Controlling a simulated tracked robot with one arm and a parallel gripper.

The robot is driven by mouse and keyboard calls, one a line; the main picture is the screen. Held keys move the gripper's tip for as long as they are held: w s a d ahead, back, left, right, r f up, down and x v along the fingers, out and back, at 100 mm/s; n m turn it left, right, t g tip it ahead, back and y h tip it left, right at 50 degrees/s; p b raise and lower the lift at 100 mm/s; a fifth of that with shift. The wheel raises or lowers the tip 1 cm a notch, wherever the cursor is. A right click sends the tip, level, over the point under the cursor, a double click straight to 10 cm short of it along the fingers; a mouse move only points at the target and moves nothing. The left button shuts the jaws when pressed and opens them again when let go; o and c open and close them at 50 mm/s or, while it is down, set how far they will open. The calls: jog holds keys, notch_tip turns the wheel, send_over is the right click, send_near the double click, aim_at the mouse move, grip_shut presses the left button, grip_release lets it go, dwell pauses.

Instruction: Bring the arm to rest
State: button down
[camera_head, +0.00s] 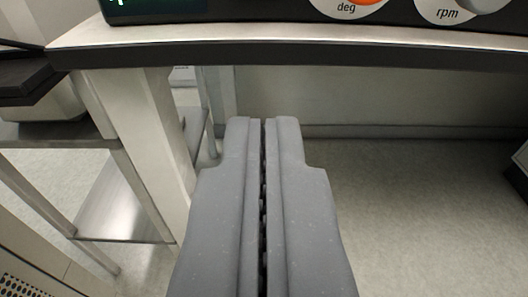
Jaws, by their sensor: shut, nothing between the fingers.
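My gripper (264,122) points forward from the bottom middle of the head camera view. Its two grey fingers lie side by side, shut, with only a thin dark seam between them and nothing held. In the picture the fingertips are below the front edge of a bench or panel (300,45) and touch nothing that I can see. The rest of the arm is out of view.
Above the edge is part of a panel with a "deg" knob (370,3), an "rpm" knob (482,4) and a dark display (155,8). A pale leg (150,135) and a metal shelf (125,205) stand left. Floor (420,210) is open at right.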

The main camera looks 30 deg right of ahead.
jog(key=shift+a, duration=0.1)
jog(key=a+r+n+t+y, duration=0.1)
jog(key=a+r+y, duration=0.25)
jog(key=r, duration=0.75)
jog(key=a+r+n+t+y, duration=0.15)
jog(key=a+r, duration=0.35)
jog(key=r, duration=0.6)
jog(key=a+r+n+t+y, duration=0.1)
jog(key=a+r+n+y, duration=0.3)
jog(key=r, duration=0.7)
jog(key=s+a+r+g, duration=0.1)
jog(key=s+a+r, duration=0.1)
jog(key=s+r, duration=0.8)
jog(key=s+a+r+g, duration=0.1)
jog(key=s+a+r, duration=0.1)
jog(key=s+r, duration=0.9)
jog(key=s, duration=0.4)
jog(key=shift+a, duration=0.35)
